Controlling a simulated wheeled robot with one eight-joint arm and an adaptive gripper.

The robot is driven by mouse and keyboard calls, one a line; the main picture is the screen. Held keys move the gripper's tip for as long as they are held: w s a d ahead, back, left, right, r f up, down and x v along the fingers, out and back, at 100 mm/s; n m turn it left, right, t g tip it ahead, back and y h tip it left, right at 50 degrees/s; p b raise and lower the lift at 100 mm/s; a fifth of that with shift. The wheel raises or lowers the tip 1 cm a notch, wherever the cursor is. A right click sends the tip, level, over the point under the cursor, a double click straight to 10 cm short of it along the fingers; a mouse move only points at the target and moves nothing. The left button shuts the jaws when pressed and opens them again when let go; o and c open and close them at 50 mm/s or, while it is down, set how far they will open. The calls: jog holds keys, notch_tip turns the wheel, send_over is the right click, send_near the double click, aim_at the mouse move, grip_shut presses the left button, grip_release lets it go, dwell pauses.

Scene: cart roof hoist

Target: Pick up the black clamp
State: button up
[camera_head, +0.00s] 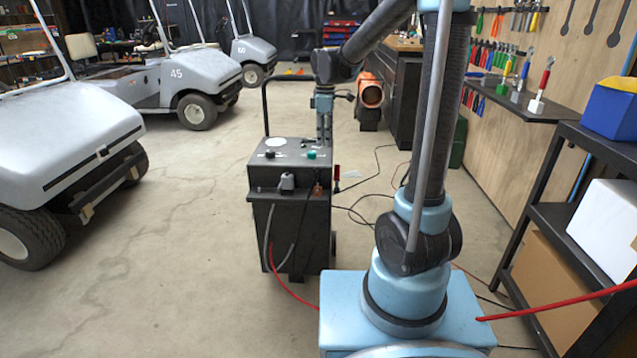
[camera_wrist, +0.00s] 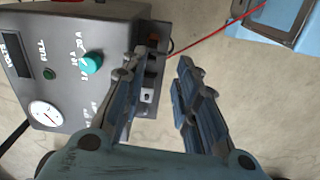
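A dark grey-black clamp (camera_head: 287,182) sits at the front ledge of the charger cart (camera_head: 290,220), left of a brownish-red clamp (camera_head: 318,188). My gripper (camera_head: 324,140) points down over the right part of the cart's top in the head view, above and behind the clamps. In the wrist view my gripper (camera_wrist: 163,62) is open, its two blue-grey fingers apart with nothing held between them. The cart's panel (camera_wrist: 60,20) lies left of the fingers. Small parts on the ledge show beside the left finger, partly hidden; which is the black clamp is unclear.
The cart has a teal knob (camera_wrist: 92,63), a white dial (camera_wrist: 45,115) and a tall handle (camera_head: 265,105). Cables lie on the floor to its right. Golf carts (camera_head: 60,130) stand at left, a shelf (camera_head: 560,215) at right. The floor left of the charger is clear.

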aim_at(319, 168)
jog(key=shift+n, duration=0.5)
jog(key=f, duration=0.4)
jog(key=w+a+f, duration=0.1)
jog(key=f, duration=0.3)
jog(key=a+f, duration=0.1)
jog(key=f, duration=0.4)
jog(key=shift+w, duration=0.4)
jog(key=shift+s+a+f, duration=0.1)
jog(key=shift+f, duration=1.25)
jog(key=shift+a+f, duration=0.1)
jog(key=shift+f, duration=1.25)
grip_shut()
